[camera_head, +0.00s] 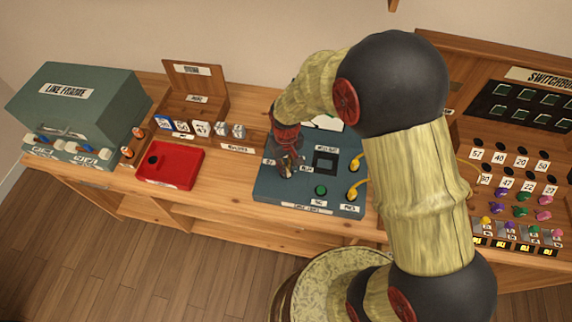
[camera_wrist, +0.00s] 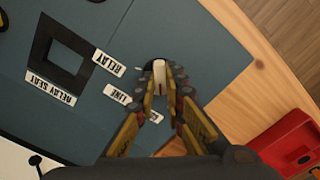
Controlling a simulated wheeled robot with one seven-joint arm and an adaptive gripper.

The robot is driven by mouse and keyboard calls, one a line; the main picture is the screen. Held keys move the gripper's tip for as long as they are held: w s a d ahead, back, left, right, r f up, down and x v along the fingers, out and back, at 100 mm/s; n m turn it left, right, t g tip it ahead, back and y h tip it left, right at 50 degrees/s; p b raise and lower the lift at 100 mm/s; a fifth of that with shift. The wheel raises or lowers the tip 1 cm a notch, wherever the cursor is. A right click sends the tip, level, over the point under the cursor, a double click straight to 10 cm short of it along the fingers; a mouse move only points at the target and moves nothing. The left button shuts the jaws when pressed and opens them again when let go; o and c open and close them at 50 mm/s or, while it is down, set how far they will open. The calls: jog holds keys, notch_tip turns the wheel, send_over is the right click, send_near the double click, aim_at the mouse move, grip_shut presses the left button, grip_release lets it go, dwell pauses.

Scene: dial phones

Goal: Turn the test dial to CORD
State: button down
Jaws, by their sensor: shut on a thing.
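The blue-grey test panel (camera_head: 332,196) lies on the wooden bench; its surface also fills much of the wrist view (camera_wrist: 215,45). My gripper (camera_head: 286,170) points down over the panel's left part. In the wrist view my gripper (camera_wrist: 161,85) has its fingers closed around the test dial (camera_wrist: 159,68), a dark round knob with a white bar. Labels RELAY (camera_wrist: 108,63) and LINE (camera_wrist: 117,94) sit beside the dial. A third label (camera_wrist: 155,115), starting with C, is partly covered by a finger. In the head view my gripper hides the dial.
A square recess labelled RELAY SEAT (camera_wrist: 58,57), a green button (camera_head: 321,190) and yellow cords (camera_head: 355,186) are on the panel. A red tray (camera_head: 170,166) stands left. The grey line frame (camera_head: 80,105) is far left; the switchboard (camera_head: 515,150) is right.

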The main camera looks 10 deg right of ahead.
jog(key=shift+m+p, duration=0.45)
jog(key=shift+m, duration=1.05)
jog(key=c, duration=1.8)
grip_release()
jog(key=shift+c, duration=0.2)
notch_tip(320, 180, up, 12)
